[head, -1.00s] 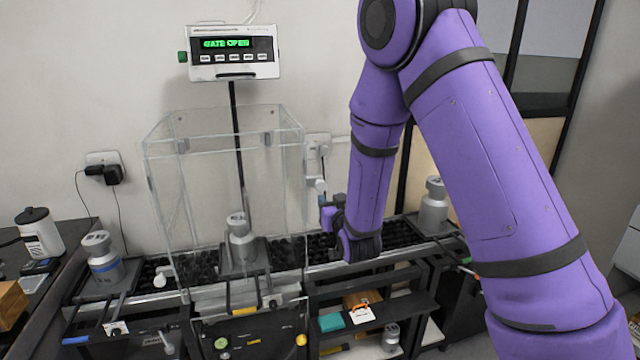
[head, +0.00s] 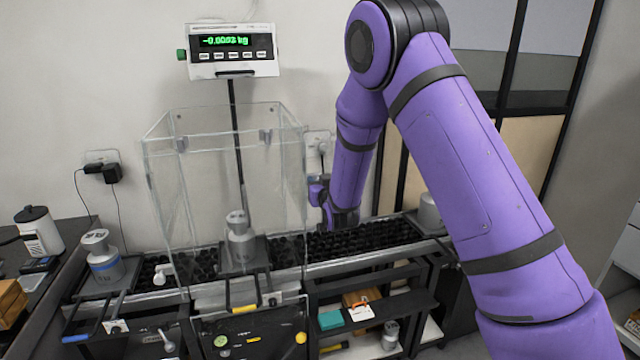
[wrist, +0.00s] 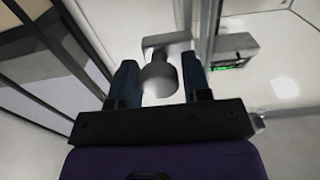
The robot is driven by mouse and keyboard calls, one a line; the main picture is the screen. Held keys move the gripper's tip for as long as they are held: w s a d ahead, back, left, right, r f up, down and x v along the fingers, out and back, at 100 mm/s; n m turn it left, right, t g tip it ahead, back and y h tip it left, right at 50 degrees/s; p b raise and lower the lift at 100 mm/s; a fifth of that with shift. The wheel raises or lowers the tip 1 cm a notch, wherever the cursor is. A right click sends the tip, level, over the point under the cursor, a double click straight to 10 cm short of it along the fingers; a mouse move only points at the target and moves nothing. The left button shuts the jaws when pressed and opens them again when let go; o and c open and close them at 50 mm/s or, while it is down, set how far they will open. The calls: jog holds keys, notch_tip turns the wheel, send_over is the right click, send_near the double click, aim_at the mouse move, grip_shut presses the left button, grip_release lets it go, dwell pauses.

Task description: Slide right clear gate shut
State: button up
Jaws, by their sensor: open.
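The clear draft box (head: 190,185) stands around a grey weight (head: 240,240) on the weighing pan. Its right clear gate (head: 293,195) is upright along the box's right side, and the panel reaches the box's front corner. The display (head: 225,41) shows a small negative kg reading in green. My gripper (head: 318,188) is just right of the box, partly hidden by my arm. In the wrist view my gripper (wrist: 160,72) is open, its dark fingers on either side of a grey knob (wrist: 159,82); contact cannot be told.
A grey weight (head: 100,258) stands on the left stand, and another (head: 430,213) at the right is partly hidden by my arm. A black bumpy strip (head: 370,238) runs behind the front rail. Shelves (head: 375,318) below hold small items. A dark-framed partition (head: 500,110) stands behind.

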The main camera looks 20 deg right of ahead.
grip_shut()
notch_tip(320, 180, down, 25)
dwell(0.5)
jog(key=shift+s+f, duration=0.1)
grip_release()
jog(key=s, duration=1)
jog(key=shift+s, duration=0.35)
